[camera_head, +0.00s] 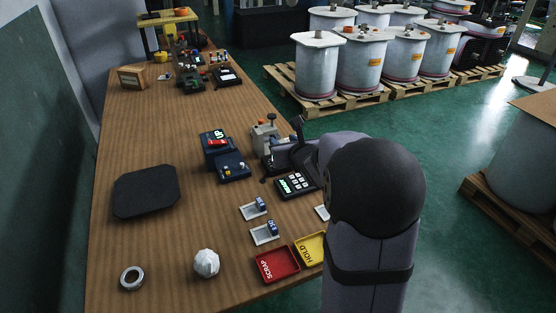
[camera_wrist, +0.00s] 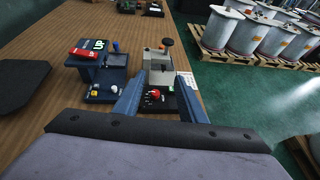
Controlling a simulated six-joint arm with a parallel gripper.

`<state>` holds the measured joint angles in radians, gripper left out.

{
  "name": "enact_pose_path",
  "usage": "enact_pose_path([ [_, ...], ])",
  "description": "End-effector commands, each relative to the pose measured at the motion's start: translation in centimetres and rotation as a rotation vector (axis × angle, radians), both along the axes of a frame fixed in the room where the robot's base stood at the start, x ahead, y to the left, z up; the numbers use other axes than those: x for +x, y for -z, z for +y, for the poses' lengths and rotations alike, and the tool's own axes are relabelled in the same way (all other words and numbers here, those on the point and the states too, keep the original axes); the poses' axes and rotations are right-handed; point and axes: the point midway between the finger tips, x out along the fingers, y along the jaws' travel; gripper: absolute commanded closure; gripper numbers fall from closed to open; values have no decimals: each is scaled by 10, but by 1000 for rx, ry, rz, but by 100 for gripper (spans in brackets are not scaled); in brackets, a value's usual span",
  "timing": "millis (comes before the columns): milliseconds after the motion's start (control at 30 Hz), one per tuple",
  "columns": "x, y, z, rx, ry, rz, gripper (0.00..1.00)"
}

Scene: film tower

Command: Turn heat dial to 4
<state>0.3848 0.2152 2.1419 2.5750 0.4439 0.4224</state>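A grey press-like machine (camera_wrist: 158,66) with a black-knobbed lever stands ahead of my gripper (camera_wrist: 160,82) in the wrist view. On its dark base is a small red dial (camera_wrist: 153,96) with pale marks around it. It seems to be the heat dial; its setting is too small to read. My gripper's two blue fingers are spread apart, one on each side of the dial in the picture, with nothing held between them. In the head view the machine (camera_head: 264,137) stands near the table's right edge, and my arm hides its front and the dial.
A blue unit with a red switch and "UP" sign (camera_head: 216,142) stands close to the machine's left. A keypad box (camera_head: 295,185), small trays, a red scrap tray (camera_head: 277,264) and a yellow hold tray (camera_head: 311,248) lie nearer. A black pad (camera_head: 146,190) lies left.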

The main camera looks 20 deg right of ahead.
Motion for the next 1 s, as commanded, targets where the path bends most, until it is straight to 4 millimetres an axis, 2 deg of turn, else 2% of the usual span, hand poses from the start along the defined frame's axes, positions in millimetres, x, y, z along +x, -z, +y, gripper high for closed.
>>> enact_pose_path([
  [33,1,-15,0,-4,-2,-7,63],
  [100,-1,-23,1,-16,-10,10,63],
  [367,-17,14,10,-278,-187,195,63],
  [500,-31,34,6,-483,-307,315,63],
  [733,-53,54,-17,-890,-515,504,63],
  [1000,-59,48,-50,-1411,-735,652,63],
])
